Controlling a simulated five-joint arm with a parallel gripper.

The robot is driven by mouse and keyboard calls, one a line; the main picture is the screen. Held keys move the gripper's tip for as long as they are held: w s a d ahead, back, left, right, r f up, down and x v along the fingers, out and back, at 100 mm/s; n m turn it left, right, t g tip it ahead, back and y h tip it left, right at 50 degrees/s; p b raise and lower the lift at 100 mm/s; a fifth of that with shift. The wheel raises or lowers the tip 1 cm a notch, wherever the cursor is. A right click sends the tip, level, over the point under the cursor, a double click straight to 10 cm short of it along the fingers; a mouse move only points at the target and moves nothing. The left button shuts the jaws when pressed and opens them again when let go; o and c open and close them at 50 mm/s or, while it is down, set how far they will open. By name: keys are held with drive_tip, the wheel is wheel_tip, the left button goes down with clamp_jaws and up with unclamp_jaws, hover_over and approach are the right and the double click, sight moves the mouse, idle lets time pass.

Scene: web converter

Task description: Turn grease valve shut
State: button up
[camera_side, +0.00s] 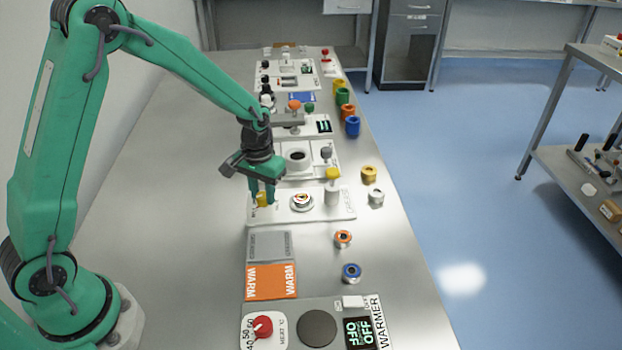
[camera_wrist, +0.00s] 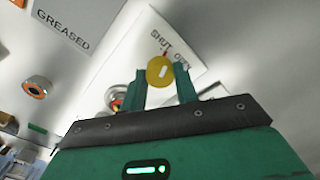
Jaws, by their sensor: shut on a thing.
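The yellow valve knob (camera_side: 262,200) stands at the left end of the white grease panel (camera_side: 346,205) in the side view. My gripper (camera_side: 261,188) points down over it, with its green fingers at the knob's sides. In the wrist view the round yellow knob (camera_wrist: 160,71), with a pale bar on top, sits between the two fingers of my gripper (camera_wrist: 162,82), shut on it. A small red mark lies between the knob and label. The exact knob angle is unclear.
The same panel has a round gauge (camera_side: 301,202) and a white cylinder with a yellow cap (camera_side: 332,190). A grey plate (camera_side: 270,245) and orange WARM plate (camera_side: 270,282) lie nearer. Several spools line the right table edge. The table's left side is clear.

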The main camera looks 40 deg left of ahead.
sight(263, 195)
drive_tip(key=n, duration=0.3)
drive_tip(key=shift+n, duration=0.3)
idle(0.4)
drive_tip(key=o, duration=1)
drive_tip(key=shift+r, duration=0.1)
drive_tip(key=shift+r, duration=3.85)
drive_tip(key=shift+r, duration=0.1)
